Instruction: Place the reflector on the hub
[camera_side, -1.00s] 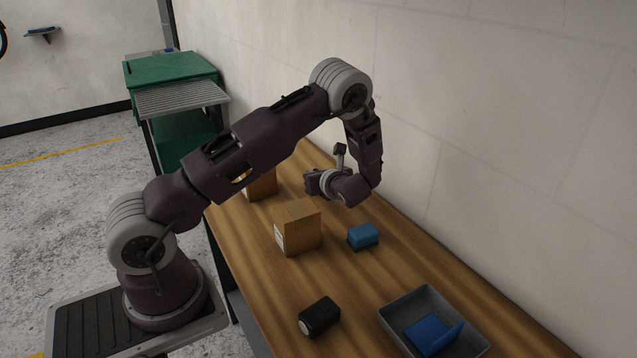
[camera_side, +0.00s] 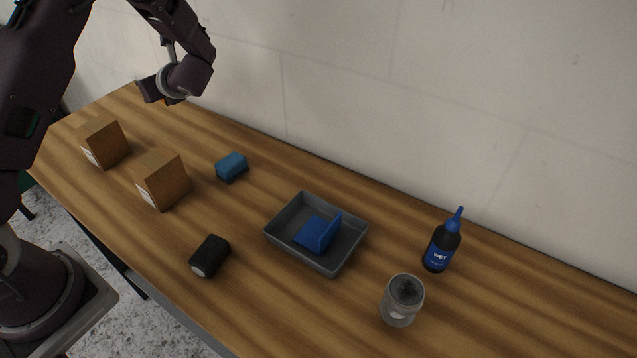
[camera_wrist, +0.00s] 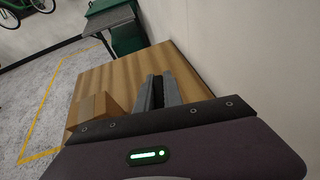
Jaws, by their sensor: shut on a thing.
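My gripper (camera_side: 160,96) is in the upper left of the side view, above the far part of the wooden table, clear of the boxes. No thing is clearly recognisable as the hub. A black rounded piece with a pale end (camera_side: 210,257) lies near the table's front edge.
Two cardboard boxes (camera_side: 163,181) (camera_side: 104,143) stand at the left. A blue block (camera_side: 231,167) lies behind them. A grey tray (camera_side: 348,250) holds a blue angled piece (camera_side: 318,234). A jar (camera_side: 402,300) and dark bottle (camera_side: 442,245) stand right. The wall runs along the back.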

